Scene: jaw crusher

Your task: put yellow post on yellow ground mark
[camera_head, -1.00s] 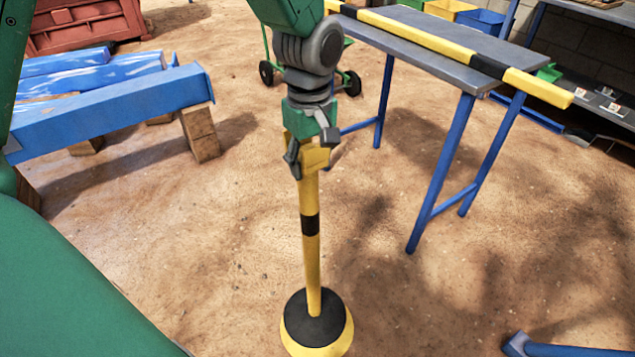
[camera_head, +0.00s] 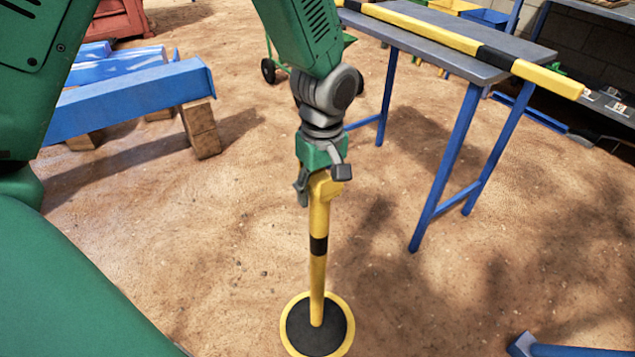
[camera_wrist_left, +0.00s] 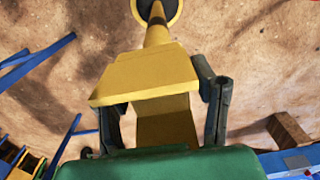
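The yellow post (camera_head: 318,275) is upright, with a black band and a round black base (camera_head: 316,330). A yellow ring (camera_head: 350,317) shows around the base and looks like the yellow ground mark; whether it is the mark or the base's own rim is not certain. I cannot tell whether the base touches the ground. My left gripper (camera_head: 322,188) holds the post at its top. In the left wrist view, the gripper's fingers (camera_wrist_left: 165,110) lie on both sides of the post's yellow block-like head (camera_wrist_left: 148,73). My right gripper is not in view.
A blue-legged table (camera_head: 460,60) with a yellow and black bar (camera_head: 440,36) stands at the back right. Blue beams (camera_head: 135,98) rest on wooden blocks (camera_head: 200,128) at the left. A blue piece (camera_head: 560,349) lies at the bottom right. Sandy ground around the post is clear.

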